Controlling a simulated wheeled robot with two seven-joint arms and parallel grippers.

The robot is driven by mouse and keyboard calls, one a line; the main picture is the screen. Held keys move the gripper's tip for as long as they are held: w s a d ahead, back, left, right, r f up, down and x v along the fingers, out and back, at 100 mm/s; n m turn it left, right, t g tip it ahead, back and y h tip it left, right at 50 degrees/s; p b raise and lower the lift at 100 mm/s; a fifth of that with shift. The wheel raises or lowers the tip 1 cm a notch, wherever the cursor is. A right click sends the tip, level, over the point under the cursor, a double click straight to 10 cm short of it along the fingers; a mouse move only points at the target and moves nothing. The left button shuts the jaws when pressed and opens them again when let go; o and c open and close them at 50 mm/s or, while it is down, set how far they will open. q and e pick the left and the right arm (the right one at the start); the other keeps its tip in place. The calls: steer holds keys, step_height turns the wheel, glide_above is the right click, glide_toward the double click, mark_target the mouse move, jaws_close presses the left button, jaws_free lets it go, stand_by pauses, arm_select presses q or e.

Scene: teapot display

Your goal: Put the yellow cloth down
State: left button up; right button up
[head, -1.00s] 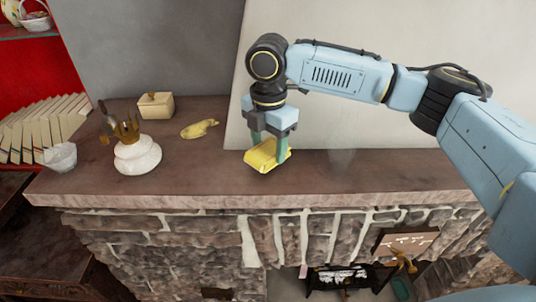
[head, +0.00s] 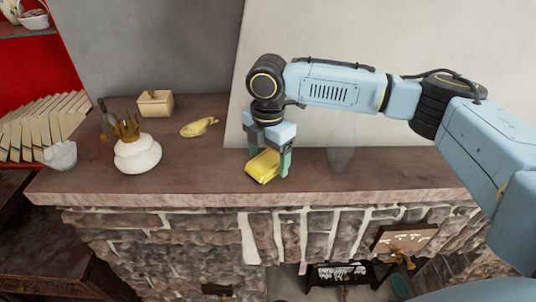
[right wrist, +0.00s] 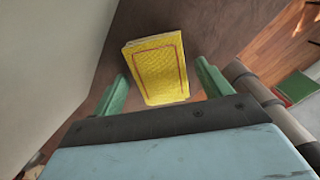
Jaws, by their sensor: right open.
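The yellow cloth (head: 263,166) is a folded, box-like pad with a thin reddish border line. It lies on the brown mantel shelf (head: 215,178), near its front edge. It also shows in the right wrist view (right wrist: 157,68), between and just beyond the fingers. My right gripper (head: 268,158) is open, its green fingers pointing down on either side of the cloth. In the right wrist view the fingers (right wrist: 163,84) stand apart, with a gap on both sides of the cloth. My left gripper is not in view.
A white pot with a gold crown-like top (head: 138,154), a glass bowl (head: 60,156), a cream box (head: 155,103) and a yellow curved object (head: 200,127) stand left of the cloth. A faint clear glass (head: 342,156) stands to its right. The shelf drops off in front.

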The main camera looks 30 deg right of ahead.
mark_target(268, 160)
steer(key=shift+r, duration=0.15)
step_height(268, 160, up, 12)
steer(key=b, duration=0.1)
steer(key=shift+b, duration=0.35)
stand_by(0.4)
